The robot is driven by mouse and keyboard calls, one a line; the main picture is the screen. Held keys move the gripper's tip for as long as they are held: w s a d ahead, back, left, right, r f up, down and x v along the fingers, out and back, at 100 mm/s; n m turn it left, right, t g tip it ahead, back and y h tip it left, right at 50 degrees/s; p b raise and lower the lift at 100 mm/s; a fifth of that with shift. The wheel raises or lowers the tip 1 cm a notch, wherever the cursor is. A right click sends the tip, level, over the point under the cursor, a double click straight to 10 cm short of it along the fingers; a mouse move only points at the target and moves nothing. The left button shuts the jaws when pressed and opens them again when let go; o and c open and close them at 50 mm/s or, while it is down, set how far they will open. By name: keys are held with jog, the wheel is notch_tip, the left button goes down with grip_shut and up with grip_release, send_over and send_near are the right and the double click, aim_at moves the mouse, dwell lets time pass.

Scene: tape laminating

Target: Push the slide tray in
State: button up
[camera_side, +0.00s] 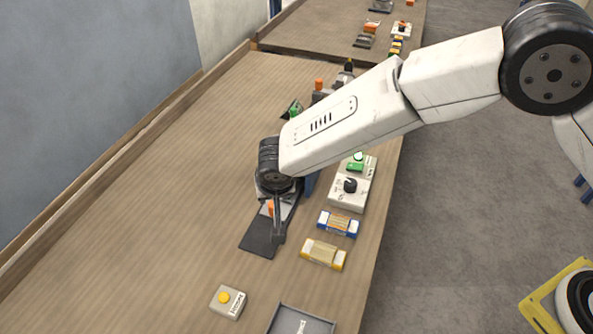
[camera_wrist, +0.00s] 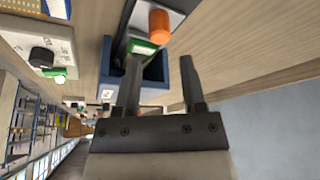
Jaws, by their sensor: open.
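The slide tray (camera_side: 265,211) is a light grey plate with an upright orange knob (camera_side: 271,207), on a dark base plate (camera_side: 259,241) that sticks out toward the front. In the wrist view the tray (camera_wrist: 178,17) and its orange knob (camera_wrist: 159,25) are at the top, with a green piece (camera_wrist: 143,47) beside the knob. A blue housing (camera_wrist: 153,78) lies behind the fingers. My gripper (camera_side: 279,238) points down over the dark plate, close to the knob. Its fingers (camera_wrist: 160,64) are apart with nothing held between them. My arm hides most of the machine in the side view.
A control box (camera_side: 347,191) with a black knob and a green button stands to the right. A blue-and-white pack (camera_side: 338,223) and a yellow pack (camera_side: 324,254) lie near the table edge. A HOME button box (camera_side: 228,301) and grey tray (camera_side: 301,320) are in front. The left table is clear.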

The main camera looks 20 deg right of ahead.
jog(key=shift+x, duration=3.5)
grip_shut()
